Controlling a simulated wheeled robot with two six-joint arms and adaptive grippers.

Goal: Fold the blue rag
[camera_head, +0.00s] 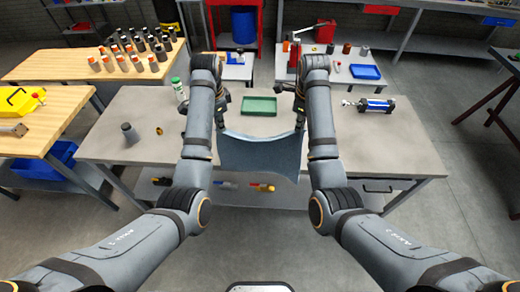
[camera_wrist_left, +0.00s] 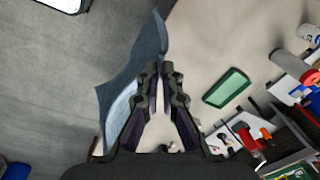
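The blue rag (camera_head: 262,155) is stretched between my two grippers in the head view, sagging in the middle and hanging over the front edge of the grey table. My left gripper (camera_head: 220,126) is shut on its upper left corner. My right gripper (camera_head: 300,122) is at its upper right corner and appears shut on it; its fingertips are small here. In the left wrist view the left gripper's fingers (camera_wrist_left: 161,70) are nearly together, with the rag (camera_wrist_left: 135,78) running along them to the left. Part of the rag is hidden behind the fingers.
On the grey table (camera_head: 385,150) are a green tray (camera_head: 259,106), a blue-and-silver cylinder (camera_head: 376,105), a green-capped bottle (camera_head: 179,89) and a grey bottle (camera_head: 130,133). A shelf below holds several tools (camera_head: 262,187). The table's right part is mostly clear.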

